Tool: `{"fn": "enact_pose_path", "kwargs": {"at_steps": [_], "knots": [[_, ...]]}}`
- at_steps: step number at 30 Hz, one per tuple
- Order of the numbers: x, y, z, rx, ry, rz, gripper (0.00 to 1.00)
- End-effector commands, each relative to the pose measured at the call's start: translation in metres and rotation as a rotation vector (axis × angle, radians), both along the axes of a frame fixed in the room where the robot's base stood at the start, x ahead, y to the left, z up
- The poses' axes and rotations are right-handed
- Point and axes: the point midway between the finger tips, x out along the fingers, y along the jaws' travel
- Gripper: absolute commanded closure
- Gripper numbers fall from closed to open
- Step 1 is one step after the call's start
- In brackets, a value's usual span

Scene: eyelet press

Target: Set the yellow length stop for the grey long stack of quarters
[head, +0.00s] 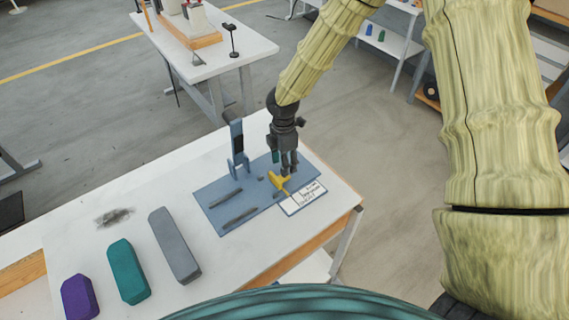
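The yellow length stop (279,182) sits on the blue base plate (213,200), near its right end and beside a white label card (304,197). My gripper (288,171) points down just above and behind the stop. Its fingers are small and dark here, so I cannot tell whether they touch the stop or how far apart they are. The grey long stack of quarters (174,246) lies on the white table to the left of the plate. The blue upright press part (237,145) stands at the back of the plate.
A teal stack (129,272) and a purple stack (79,298) lie left of the grey one. Two dark bars (239,217) are on the plate's front part. Another white table (245,46) stands behind, across open floor.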

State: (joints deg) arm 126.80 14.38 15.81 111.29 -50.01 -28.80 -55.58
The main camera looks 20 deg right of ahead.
Motion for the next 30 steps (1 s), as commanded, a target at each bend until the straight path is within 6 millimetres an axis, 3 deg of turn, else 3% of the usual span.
{"fn": "enact_pose_path", "kwargs": {"at_steps": [7,18,19,26,30], "knots": [[0.000,0.000,-0.017,-0.001,0.000,0.001,0.54],[0.000,0.000,-0.021,0.000,-0.001,0.000,0.54],[0.000,0.000,-0.021,0.000,-0.001,0.000,0.56],[-0.001,0.000,-0.021,0.000,-0.001,0.000,0.98],[0.000,0.000,-0.021,0.000,-0.001,0.000,1.00]]}}
